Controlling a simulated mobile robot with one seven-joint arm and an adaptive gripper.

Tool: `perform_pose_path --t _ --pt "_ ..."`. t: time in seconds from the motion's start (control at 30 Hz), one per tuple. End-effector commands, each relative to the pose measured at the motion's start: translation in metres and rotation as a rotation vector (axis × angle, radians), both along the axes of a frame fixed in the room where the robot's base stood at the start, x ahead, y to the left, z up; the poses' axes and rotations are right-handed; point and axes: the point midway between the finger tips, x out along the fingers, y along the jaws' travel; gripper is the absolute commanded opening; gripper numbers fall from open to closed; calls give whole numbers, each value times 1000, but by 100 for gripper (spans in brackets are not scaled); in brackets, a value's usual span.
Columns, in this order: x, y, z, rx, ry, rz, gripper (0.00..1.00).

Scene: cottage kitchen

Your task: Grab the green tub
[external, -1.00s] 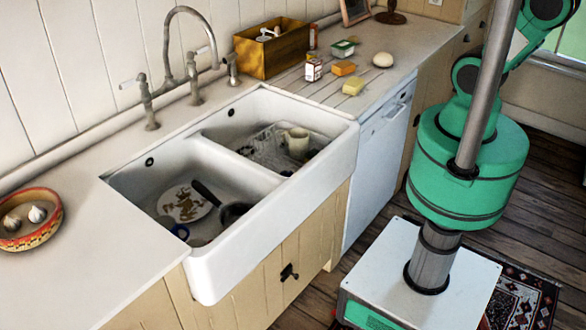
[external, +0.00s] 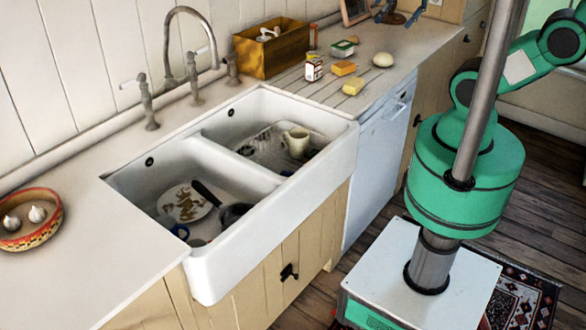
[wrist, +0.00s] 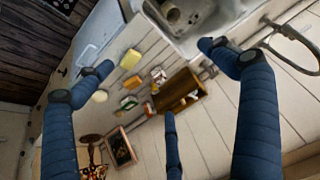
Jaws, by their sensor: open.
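The green tub (external: 343,48) is a small white tub with a green top, on the counter right of the sink beside the wooden box. It also shows in the wrist view (wrist: 128,103), left of the middle finger. My gripper (wrist: 160,75) has blue fingers spread wide, with nothing between them in its grasp. In the external view, the fingers of my gripper (external: 396,15) show at the top edge, above the counter's far end, to the right of the tub and apart from it.
Close around the tub are an orange block (external: 343,68), a yellow sponge (external: 353,86), a small carton (external: 313,69) and a pale round object (external: 383,60). The wooden box (external: 270,52) stands left and a picture frame (external: 356,11) behind. The sink (external: 205,265) lies nearer the front.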

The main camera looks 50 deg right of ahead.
Motion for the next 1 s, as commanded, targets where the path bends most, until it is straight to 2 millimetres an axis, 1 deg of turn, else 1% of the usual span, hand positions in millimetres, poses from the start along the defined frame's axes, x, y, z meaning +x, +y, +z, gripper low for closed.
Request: perform_pose_path --t 0.33,0.53,0.67,0.77,1.0 --pt "2 0 1 2 2 -4 93" --pt "13 -4 11 20 18 -42 93" --pt "30 -9 22 47 40 -97 93" --pt "47 -15 33 73 61 -151 93" --pt "94 -33 55 142 114 -296 93"
